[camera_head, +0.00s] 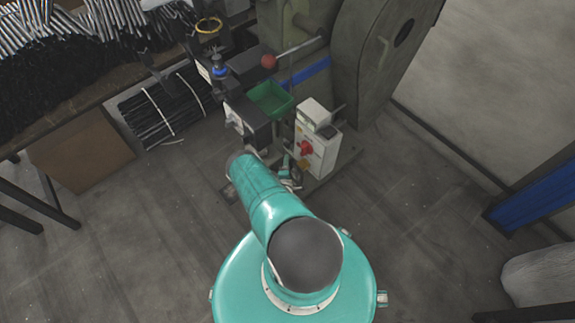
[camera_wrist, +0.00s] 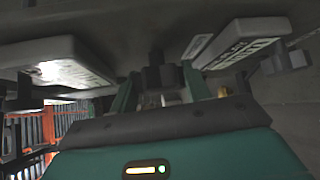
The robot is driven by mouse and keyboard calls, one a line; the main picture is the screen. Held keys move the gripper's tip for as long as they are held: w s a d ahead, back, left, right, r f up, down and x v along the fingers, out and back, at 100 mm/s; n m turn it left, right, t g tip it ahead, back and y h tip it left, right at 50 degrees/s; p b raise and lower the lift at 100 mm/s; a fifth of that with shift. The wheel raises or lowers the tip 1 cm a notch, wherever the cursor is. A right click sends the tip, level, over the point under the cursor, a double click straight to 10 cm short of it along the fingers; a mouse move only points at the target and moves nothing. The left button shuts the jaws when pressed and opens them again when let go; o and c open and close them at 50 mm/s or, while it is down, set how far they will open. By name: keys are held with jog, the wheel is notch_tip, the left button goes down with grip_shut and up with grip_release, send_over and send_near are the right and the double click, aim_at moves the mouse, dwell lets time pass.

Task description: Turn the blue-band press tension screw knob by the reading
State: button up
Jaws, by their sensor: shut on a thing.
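The press with a blue band (camera_head: 308,72) stands at the top middle of the head view, olive green with a large round wheel guard. In the wrist view, a dark knob (camera_wrist: 160,76) hangs on a short stem below a dark surface. My gripper (camera_wrist: 160,88) has its two teal fingers on either side of this knob and is shut on it. The near part of the fingers is hidden behind the gripper's dark edge. In the head view my teal arm reaches toward the press base; the knob cannot be made out there.
A grey control box with a red switch (camera_head: 305,147) stands beside my arm. A green bin (camera_head: 270,98) and a red-ball lever (camera_head: 268,61) are on the press. Pale-framed panels flank the knob in the wrist view (camera_wrist: 60,62).

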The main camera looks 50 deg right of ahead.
jog(key=o, duration=1)
jog(key=shift+c, duration=0.2)
jog(key=v, duration=1.3)
jog(key=shift+s+a, duration=0.25)
jog(key=shift+a, duration=0.1)
